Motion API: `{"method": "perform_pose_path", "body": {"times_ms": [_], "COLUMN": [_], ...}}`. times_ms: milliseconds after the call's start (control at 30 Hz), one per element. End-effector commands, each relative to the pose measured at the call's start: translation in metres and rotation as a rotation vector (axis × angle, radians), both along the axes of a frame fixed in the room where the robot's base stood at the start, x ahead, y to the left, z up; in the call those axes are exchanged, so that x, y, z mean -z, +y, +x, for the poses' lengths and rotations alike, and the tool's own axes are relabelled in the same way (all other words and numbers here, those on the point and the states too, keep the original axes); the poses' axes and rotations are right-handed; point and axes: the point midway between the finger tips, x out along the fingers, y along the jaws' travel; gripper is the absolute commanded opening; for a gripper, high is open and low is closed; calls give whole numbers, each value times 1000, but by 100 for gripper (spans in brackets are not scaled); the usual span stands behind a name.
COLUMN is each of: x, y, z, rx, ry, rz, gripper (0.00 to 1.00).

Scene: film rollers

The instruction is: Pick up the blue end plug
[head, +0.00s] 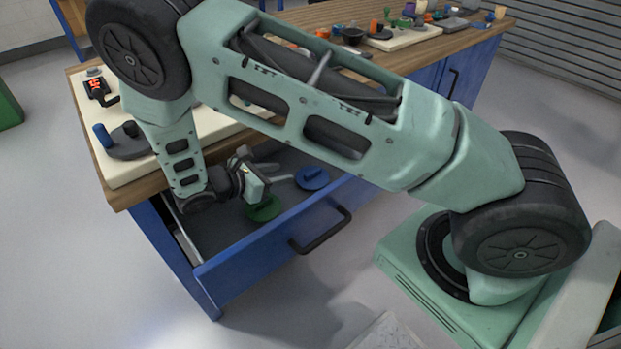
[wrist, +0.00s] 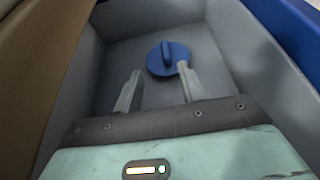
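The blue end plug (head: 312,178) is a round blue disc with a raised bar handle. It lies on the grey floor of the open drawer (head: 273,253). In the wrist view the plug (wrist: 166,60) lies just beyond the fingertips, nearer the right one. My gripper (head: 284,172) is low in the drawer, left of the plug. Its two fingers (wrist: 158,76) are apart with nothing between them. The right fingertip overlaps the plug's edge in the wrist view; I cannot tell whether it touches.
A green plug (head: 263,210) lies in the drawer beneath my gripper. On the bench are a pale board (head: 122,170) with a dark disc (head: 128,148), a blue cylinder (head: 102,135) and a red-display device (head: 97,88).

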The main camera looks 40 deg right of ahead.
Motion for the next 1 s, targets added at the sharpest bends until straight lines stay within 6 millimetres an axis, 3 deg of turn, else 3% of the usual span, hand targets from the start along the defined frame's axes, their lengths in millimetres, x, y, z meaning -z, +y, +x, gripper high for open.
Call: {"method": "perform_pose_path", "body": {"times_ms": [100,300,533,800,1000], "x": [10,22,28,42,45], "y": [-25,-53,-67,-101,-109], "z": [0,1,0,-5,-5], "rx": [4,2,3,2,1], "ry": [1,0,1,1,0], "rz": [-2,1,1,1,2], "gripper": [40,40,40,40,40]}}
